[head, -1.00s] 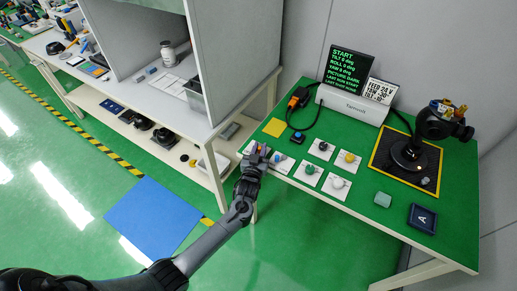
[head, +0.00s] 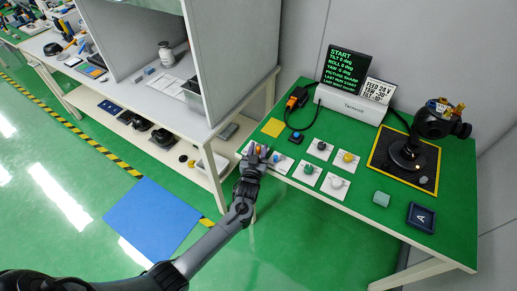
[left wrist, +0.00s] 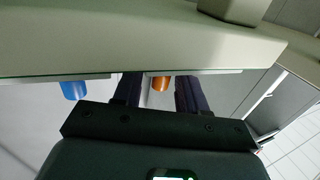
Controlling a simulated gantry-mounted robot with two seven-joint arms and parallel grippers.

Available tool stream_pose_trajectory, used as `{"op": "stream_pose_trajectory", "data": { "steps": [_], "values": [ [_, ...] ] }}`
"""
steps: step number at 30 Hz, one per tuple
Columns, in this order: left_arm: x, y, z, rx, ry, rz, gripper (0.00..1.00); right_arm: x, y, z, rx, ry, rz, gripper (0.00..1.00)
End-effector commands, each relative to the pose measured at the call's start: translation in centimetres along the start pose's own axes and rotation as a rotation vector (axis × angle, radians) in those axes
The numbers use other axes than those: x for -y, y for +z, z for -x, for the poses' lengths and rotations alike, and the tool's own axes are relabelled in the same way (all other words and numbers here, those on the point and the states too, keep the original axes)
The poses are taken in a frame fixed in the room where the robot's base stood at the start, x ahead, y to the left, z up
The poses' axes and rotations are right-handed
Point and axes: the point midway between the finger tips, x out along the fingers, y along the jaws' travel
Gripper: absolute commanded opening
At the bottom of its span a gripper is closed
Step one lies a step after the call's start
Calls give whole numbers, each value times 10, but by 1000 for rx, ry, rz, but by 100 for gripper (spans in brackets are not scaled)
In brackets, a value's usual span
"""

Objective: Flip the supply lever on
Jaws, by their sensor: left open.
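My left gripper (head: 256,153) reaches in over the left front edge of the green table, at a white plate with small coloured parts. In the left wrist view its two dark fingers (left wrist: 158,92) are apart, with an orange knob (left wrist: 161,83) showing between them. I cannot tell whether they touch it. A blue knob (left wrist: 74,90) shows to the left, outside the fingers. In the head view a blue knob (head: 277,157) is just right of the gripper. No lever label is readable, and the fingers partly hide the plate. My right gripper is not in view.
Several white plates with knobs, including a black one (head: 321,146) and a yellow one (head: 348,157), lie right of the gripper. A START screen (head: 343,66) stands behind. A gimbal camera (head: 437,121) stands on a yellow-edged black mat (head: 431,184). A grey workbench (head: 150,92) is at left.

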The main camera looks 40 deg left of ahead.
Motion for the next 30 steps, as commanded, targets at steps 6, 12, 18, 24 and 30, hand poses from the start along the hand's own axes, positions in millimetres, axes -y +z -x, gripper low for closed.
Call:
{"op": "stream_pose_trajectory", "data": {
  "steps": [6, 12, 18, 24, 30],
  "values": [
    [0, -1, 29, 2, 0, 1, 41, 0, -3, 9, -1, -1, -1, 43],
    [-1, -1, 65, 3, 2, 1, 41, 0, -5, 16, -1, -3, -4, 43],
    [0, 0, 91, 2, 0, 1, 41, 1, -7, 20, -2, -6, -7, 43],
    [0, 0, 103, 1, 0, 0, 41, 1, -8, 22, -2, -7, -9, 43],
    [0, 0, 104, 0, 0, 0, 41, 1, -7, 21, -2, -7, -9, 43]
  ]
}}
